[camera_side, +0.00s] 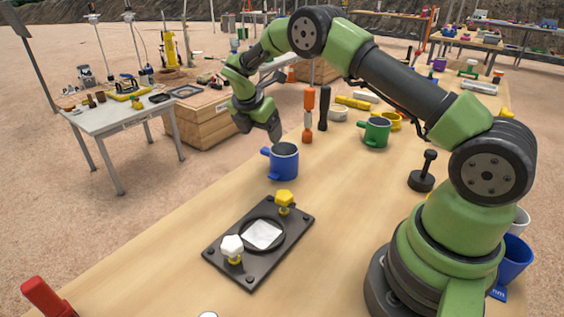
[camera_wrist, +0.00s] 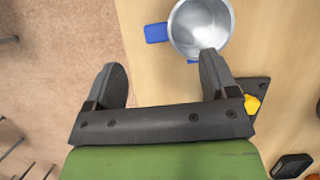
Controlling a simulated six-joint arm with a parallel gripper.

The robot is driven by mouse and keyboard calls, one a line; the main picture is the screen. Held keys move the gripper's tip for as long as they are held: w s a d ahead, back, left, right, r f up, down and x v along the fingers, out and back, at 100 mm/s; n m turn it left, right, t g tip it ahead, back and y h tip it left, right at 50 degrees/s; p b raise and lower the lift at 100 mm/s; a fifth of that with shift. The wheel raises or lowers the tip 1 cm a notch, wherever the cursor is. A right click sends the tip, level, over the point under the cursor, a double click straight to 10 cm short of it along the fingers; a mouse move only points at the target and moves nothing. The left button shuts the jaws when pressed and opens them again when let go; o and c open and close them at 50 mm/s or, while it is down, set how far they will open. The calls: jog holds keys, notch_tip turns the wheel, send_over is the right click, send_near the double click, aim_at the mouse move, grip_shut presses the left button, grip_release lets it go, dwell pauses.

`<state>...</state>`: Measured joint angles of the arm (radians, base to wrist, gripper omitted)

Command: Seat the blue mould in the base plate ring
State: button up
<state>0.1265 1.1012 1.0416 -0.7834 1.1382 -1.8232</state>
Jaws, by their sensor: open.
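The blue mould (camera_side: 283,164) stands upright on the wooden table, behind the base plate and apart from it, with its handle toward the left. In the wrist view the mould (camera_wrist: 198,28) shows a bare metallic inside and a blue handle. The dark base plate (camera_side: 250,272) lies flat in front, with a raised ring (camera_side: 283,233) around a white square. A white knob (camera_side: 232,246) and a yellow knob (camera_side: 284,198) stand beside the ring. My gripper (camera_side: 262,132) is open and empty above the mould. In the wrist view my gripper (camera_wrist: 162,62) has one finger overlapping the mould's near rim; contact is unclear.
Behind the mould stand an orange-handled tool (camera_side: 308,112), a dark upright tool (camera_side: 323,108) and a green mug (camera_side: 376,132). A black tamper (camera_side: 423,172) stands at right. The wooden table (camera_side: 150,270) is clear left of the plate.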

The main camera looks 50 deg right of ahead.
aim_at(270, 148)
jog(key=x, duration=0.7)
jog(key=shift+s+d+f, duration=0.15)
jog(key=shift+d, duration=0.1)
jog(key=c, duration=1.3)
